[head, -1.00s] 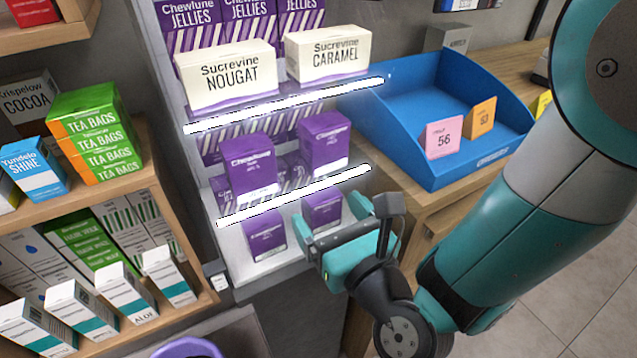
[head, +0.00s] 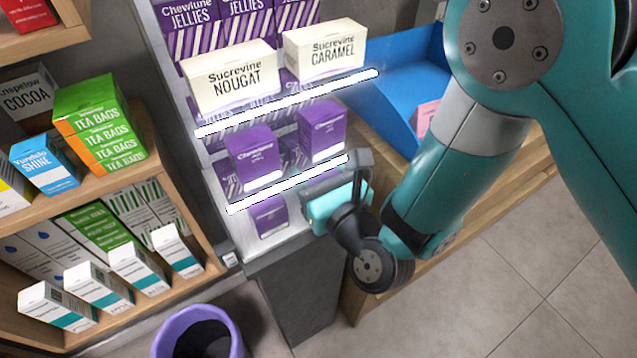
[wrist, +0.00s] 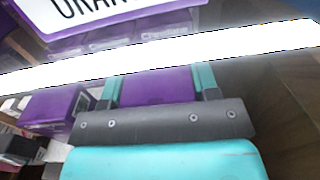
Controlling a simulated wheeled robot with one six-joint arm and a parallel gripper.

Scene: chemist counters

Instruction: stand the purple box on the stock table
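Several purple boxes stand on the white display rack; one (head: 255,158) and another (head: 323,130) are on its middle shelf, and one (head: 268,216) is on the lower shelf. My gripper (wrist: 157,88) reaches in at the right of the lower shelf. In the wrist view a purple box (wrist: 158,86) fills the gap between its two teal fingers, which press against its sides; the gripper looks shut on it. In the head view this box is hidden behind my gripper (head: 335,200). I cannot tell for sure which surface is the stock table.
A bright shelf edge (head: 290,184) runs just above my gripper. A wooden counter (head: 480,196) with a blue tray (head: 385,95) is to the right, partly behind my arm. A wooden shelf (head: 130,180) with cartons is at left. A purple bin (head: 190,318) stands below. Floor at right is clear.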

